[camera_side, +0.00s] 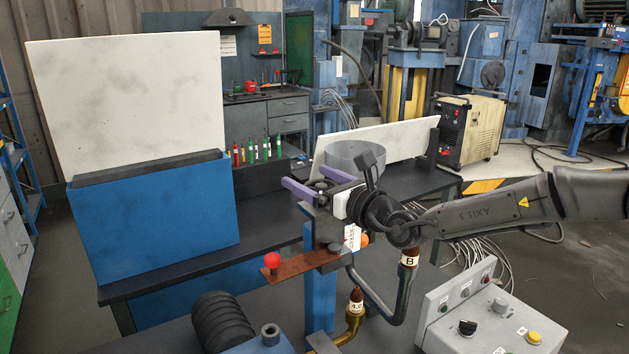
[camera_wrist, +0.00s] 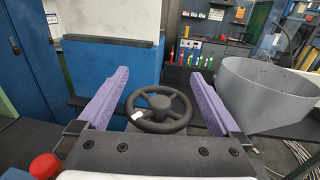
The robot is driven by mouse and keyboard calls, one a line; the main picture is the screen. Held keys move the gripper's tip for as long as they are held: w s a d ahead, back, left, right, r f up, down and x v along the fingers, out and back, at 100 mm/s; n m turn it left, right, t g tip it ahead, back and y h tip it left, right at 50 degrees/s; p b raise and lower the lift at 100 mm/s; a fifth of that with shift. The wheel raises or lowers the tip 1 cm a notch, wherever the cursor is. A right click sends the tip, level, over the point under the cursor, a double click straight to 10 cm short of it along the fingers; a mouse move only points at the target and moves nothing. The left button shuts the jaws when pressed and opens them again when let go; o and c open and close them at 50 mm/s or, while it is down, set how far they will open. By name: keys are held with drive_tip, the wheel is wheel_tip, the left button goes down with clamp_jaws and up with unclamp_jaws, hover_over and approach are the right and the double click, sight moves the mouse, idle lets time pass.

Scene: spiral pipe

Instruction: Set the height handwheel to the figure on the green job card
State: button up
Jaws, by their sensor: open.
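The black handwheel (camera_wrist: 158,108) shows in the wrist view, with spokes, a round hub and a small white mark at its front left rim. My gripper (camera_wrist: 160,74) is open, its two purple fingers standing left and right of the handwheel with gaps to the rim. In the side view my gripper (camera_side: 317,181) points left, and the wheel is mostly hidden around the fingers. I cannot make out a green job card or a readable height figure in either view.
A grey curved sheet-metal pipe (camera_side: 352,157) stands close behind my gripper and right of it in the wrist view (camera_wrist: 262,95). A red knob (camera_side: 272,260) sits front left. A tall blue box (camera_side: 155,220) stands left; a control box (camera_side: 490,312) stands front right.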

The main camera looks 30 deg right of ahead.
drive_tip(key=shift+s, duration=0.15)
drive_tip(key=s+d, duration=0.1)
drive_tip(key=s, duration=1.2)
drive_tip(key=shift+s+d, duration=0.25)
drive_tip(key=shift+d, duration=0.15)
drive_tip(key=w+d+r+m+t+h, duration=0.2)
drive_tip(key=d+r+m+h, duration=0.5)
drive_tip(key=r+h, duration=0.45)
drive_tip(key=a+f+m+g+h, duration=0.2)
drive_tip(key=a+f+g, duration=0.3)
drive_tip(key=a, duration=0.4)
drive_tip(key=a+f+m+g+h, duration=0.2)
drive_tip(key=a+f+g, duration=0.1)
drive_tip(key=a+f, duration=0.55)
drive_tip(key=x, duration=0.4)
drive_tip(key=r+x, duration=0.1)
drive_tip(key=x, duration=0.8)
drive_tip(key=shift+w+r, duration=0.3)
drive_tip(key=shift+w, duration=0.2)
drive_tip(key=shift+c, duration=0.2)
